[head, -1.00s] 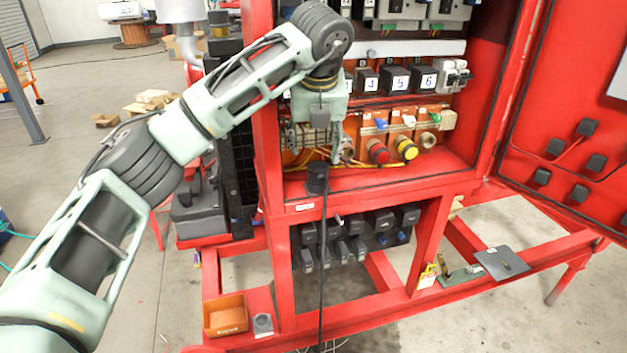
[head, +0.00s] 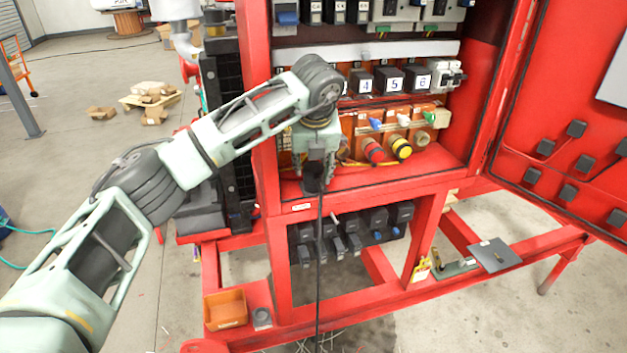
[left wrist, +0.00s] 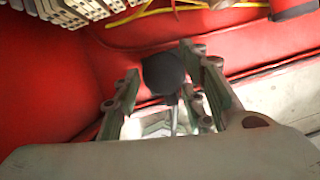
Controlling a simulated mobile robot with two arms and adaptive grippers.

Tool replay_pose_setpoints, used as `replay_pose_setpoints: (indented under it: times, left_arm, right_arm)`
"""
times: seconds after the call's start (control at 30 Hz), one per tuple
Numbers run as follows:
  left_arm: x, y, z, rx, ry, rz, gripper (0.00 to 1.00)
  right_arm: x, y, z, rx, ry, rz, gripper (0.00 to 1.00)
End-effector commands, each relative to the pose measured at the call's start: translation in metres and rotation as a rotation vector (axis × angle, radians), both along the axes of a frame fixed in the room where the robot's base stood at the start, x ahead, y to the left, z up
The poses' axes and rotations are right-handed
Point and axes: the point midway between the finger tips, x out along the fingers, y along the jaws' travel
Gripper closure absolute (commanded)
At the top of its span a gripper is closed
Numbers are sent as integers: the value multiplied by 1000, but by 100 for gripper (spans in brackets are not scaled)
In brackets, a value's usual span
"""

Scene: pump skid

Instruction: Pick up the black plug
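The black plug (head: 312,183) stands at the front edge of the red cabinet floor, with its black cable hanging straight down from it. My left gripper (head: 316,176) points down over the plug from above, with its fingers on either side of it. In the left wrist view the plug's round dark top (left wrist: 163,73) shows between the spread fingers of the left gripper (left wrist: 168,85). The fingers look open; whether one touches the plug I cannot tell. My right gripper is not in view.
Red and yellow buttons (head: 401,148) and numbered black blocks (head: 390,80) sit inside the cabinet, right of the gripper. Black connectors (head: 352,236) hang below the ledge. The open red door (head: 570,120) stands at right. An orange bin (head: 225,309) sits lower left.

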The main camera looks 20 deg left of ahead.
Motion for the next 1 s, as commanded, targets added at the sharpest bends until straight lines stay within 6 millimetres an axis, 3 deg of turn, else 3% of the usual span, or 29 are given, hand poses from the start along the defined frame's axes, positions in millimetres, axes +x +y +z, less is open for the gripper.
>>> replay_pose_setpoints:
  times: [0.37,0.77,1.0]
  left_arm:
    - [0,0,0,0,1,0,97]
    - [1,0,7,0,-2,1,98]
    - [1,0,42,-1,-7,2,98]
  right_arm:
    - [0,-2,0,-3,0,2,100]
    - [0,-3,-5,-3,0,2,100]
    - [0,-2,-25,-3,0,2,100]
